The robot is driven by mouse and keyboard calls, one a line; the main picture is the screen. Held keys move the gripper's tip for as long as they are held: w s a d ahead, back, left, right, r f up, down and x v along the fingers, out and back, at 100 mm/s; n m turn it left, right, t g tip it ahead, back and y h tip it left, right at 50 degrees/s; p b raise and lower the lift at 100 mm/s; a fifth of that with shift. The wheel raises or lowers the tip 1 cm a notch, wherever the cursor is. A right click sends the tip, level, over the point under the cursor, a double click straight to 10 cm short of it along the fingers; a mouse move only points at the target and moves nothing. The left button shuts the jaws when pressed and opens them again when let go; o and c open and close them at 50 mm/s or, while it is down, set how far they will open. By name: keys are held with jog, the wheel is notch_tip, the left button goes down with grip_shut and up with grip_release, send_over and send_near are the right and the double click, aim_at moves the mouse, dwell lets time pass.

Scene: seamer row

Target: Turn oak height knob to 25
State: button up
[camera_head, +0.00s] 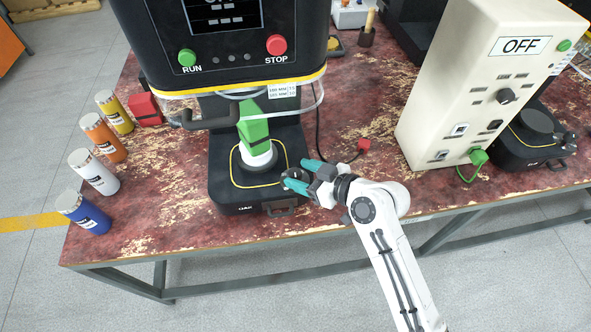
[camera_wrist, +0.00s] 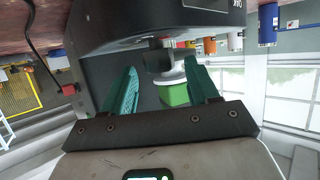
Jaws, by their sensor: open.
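A black seamer with a low black base (camera_head: 232,196) stands on the table in front of me. A small dark round part, which looks like the height knob (camera_head: 295,175), sits at the right front of this base; its scale reading is too small to read. My gripper (camera_head: 299,175), with teal fingers, is open around or right beside this part; I cannot tell if it touches. In the wrist view the open fingers (camera_wrist: 160,88) stand apart, with a dark round part (camera_wrist: 158,58) beyond them.
The seamer's panel has a green RUN button (camera_head: 187,58) and red STOP button (camera_head: 277,44). A beige box (camera_head: 462,75) reading OFF stands right, near another black base (camera_head: 520,150). Several coloured cans, including a blue one (camera_head: 84,212), line the left edge. The table's front edge is close.

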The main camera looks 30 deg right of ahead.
jog(key=shift+x, duration=1.35)
jog(key=c, duration=0.9)
